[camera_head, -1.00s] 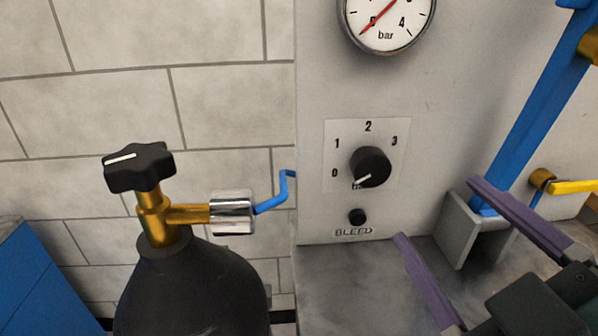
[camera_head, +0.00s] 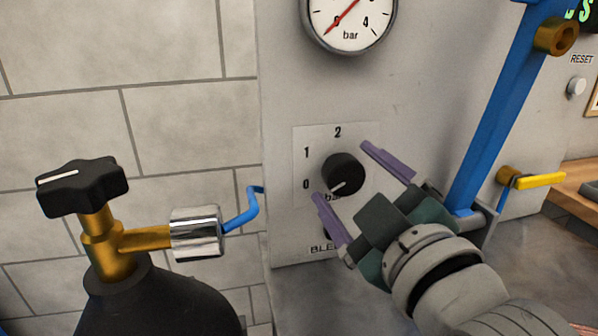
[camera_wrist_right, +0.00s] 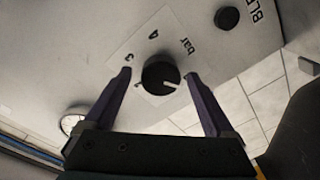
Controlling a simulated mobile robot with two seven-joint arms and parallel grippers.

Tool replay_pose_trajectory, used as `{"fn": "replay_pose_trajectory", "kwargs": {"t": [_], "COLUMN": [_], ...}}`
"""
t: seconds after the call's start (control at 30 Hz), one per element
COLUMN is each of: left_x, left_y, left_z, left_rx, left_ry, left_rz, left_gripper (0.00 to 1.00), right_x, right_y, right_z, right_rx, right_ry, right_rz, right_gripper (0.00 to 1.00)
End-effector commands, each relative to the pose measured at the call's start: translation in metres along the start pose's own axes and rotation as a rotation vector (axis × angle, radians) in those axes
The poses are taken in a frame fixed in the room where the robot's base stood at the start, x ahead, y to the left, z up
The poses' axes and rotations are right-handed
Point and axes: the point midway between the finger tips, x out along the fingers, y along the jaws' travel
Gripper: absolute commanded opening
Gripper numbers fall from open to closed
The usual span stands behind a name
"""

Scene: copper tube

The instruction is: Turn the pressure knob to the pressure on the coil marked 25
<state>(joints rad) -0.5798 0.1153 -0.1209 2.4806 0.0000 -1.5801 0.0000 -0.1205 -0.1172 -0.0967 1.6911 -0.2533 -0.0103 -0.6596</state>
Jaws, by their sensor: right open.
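The pressure knob (camera_head: 343,174) is a round black knob on a grey panel, beside a scale reading 0, 1, 2 with the higher number hidden. Its white mark points to the lower left, near 0. My right gripper (camera_head: 341,170) is open, its purple fingers on either side of the knob. The right wrist view also shows the knob (camera_wrist_right: 160,77) between the spread fingers (camera_wrist_right: 159,73), with gaps beside it. The gauge (camera_head: 349,18) above has a red needle pointing lower left. No coil marked 25 is in view. My left gripper is not in view.
A dark gas cylinder (camera_head: 160,300) with a black valve handle (camera_head: 82,187) stands at the left. A blue lever arm (camera_head: 495,110) and a yellow valve handle (camera_head: 540,180) are at the right. The BLEED label (camera_head: 322,249) below the knob is partly covered.

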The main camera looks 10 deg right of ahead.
Motion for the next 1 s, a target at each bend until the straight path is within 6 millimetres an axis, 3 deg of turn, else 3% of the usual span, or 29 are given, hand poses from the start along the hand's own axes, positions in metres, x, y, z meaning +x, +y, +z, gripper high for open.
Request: {"fn": "replay_pose_trajectory", "kwargs": {"t": [0.23,1.0], "left_x": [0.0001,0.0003], "left_y": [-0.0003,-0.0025], "left_z": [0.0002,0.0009], "left_rx": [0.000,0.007], "left_ry": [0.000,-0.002], "left_rz": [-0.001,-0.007], "left_gripper": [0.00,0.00], "right_x": [0.0008,0.0004], "right_y": [0.0000,-0.0002], "right_z": [0.0001,0.0001], "right_rx": [0.001,0.001], "right_ry": [-0.001,0.000], "right_rz": [0.000,-0.001], "right_gripper": [0.89,0.04]}}
